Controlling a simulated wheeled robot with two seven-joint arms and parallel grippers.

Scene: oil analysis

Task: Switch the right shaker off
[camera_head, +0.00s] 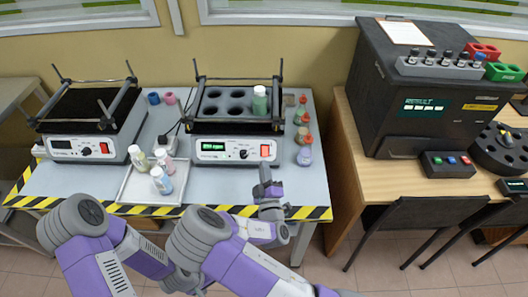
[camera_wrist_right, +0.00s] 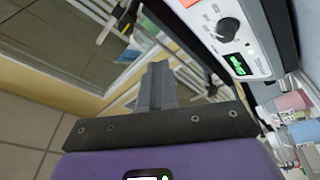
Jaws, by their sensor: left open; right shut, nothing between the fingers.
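The right shaker (camera_head: 236,148) stands at the back of the lab table, with a lit green display (camera_head: 213,146), a dark knob (camera_head: 243,154) and a red switch (camera_head: 265,151) on its front. My right gripper (camera_head: 266,174) is shut and empty, just in front of and below the red switch, apart from the panel as far as I can tell. The right wrist view shows its closed fingers (camera_wrist_right: 159,82), the lit display (camera_wrist_right: 238,64), the knob (camera_wrist_right: 228,28) and part of the red switch (camera_wrist_right: 186,4). My left gripper is not seen; only its arm shows.
A left shaker (camera_head: 82,148) with a dark display stands on the same table. A white tray (camera_head: 137,194) with several bottles lies between them at the front. Several bottles stand right of the right shaker, including a purple one (camera_head: 304,155). A desk (camera_head: 375,179) bears a dark analyser (camera_head: 408,92).

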